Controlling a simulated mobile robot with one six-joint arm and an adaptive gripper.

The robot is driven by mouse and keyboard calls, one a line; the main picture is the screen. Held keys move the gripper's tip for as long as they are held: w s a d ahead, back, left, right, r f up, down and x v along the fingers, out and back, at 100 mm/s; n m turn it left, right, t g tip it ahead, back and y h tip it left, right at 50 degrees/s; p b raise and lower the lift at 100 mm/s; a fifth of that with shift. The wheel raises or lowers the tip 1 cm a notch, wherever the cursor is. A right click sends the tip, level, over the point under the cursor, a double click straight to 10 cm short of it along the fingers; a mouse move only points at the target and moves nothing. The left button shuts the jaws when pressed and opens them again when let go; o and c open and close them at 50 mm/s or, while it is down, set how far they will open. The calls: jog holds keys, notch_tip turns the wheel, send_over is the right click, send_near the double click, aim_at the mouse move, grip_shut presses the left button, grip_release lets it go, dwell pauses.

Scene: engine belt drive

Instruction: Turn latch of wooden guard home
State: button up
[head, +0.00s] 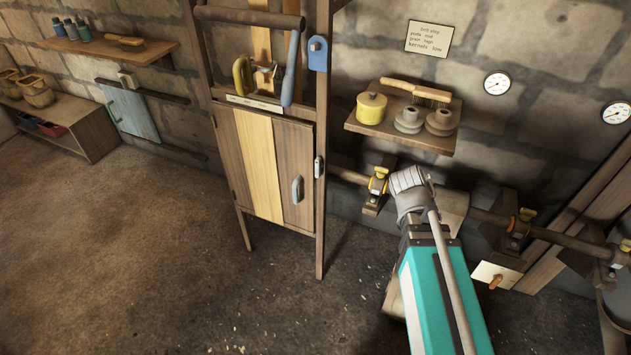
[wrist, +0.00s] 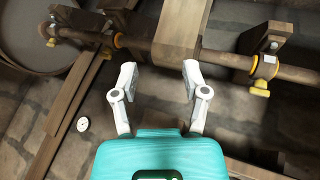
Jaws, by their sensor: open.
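The wooden guard (head: 262,165) is an upright panel of dark and light boards in a wooden frame, and it appears closed. A grey handle (head: 297,190) is on its right board. A small grey latch (head: 318,168) sits upright at the guard's right edge, by the frame post; whether it is fully turned I cannot tell. My gripper (wrist: 160,72) is open with nothing between its fingers. The guard and latch are not recognisable in the wrist view.
A shaft (wrist: 215,58) with yellow-collared bearings and a wide wooden block (wrist: 178,30) lies beyond my fingers. A shelf (head: 400,128) with a yellow pot, brush and grey parts sticks out above my arm. The floor (head: 130,260) left of the guard is clear.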

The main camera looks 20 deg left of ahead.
jog(key=w+a+f+t+h+b, duration=0.1)
jog(key=w+a+f+t+b, duration=0.2)
jog(key=a+b, duration=0.45)
jog(key=n+t+y+b, duration=0.1)
jog(key=t+y+b, duration=0.4)
jog(key=t+b, duration=0.6)
send_near(317, 169)
jog(key=s, duration=0.5)
jog(key=shift+w+a, duration=0.2)
jog(key=shift+a, duration=0.15)
jog(key=shift+w, duration=0.1)
jog(key=w, duration=0.9)
jog(key=w+d, duration=0.1)
jog(key=w, duration=0.3)
jog(key=shift+w+f, duration=0.1)
jog(key=shift+w, duration=0.2)
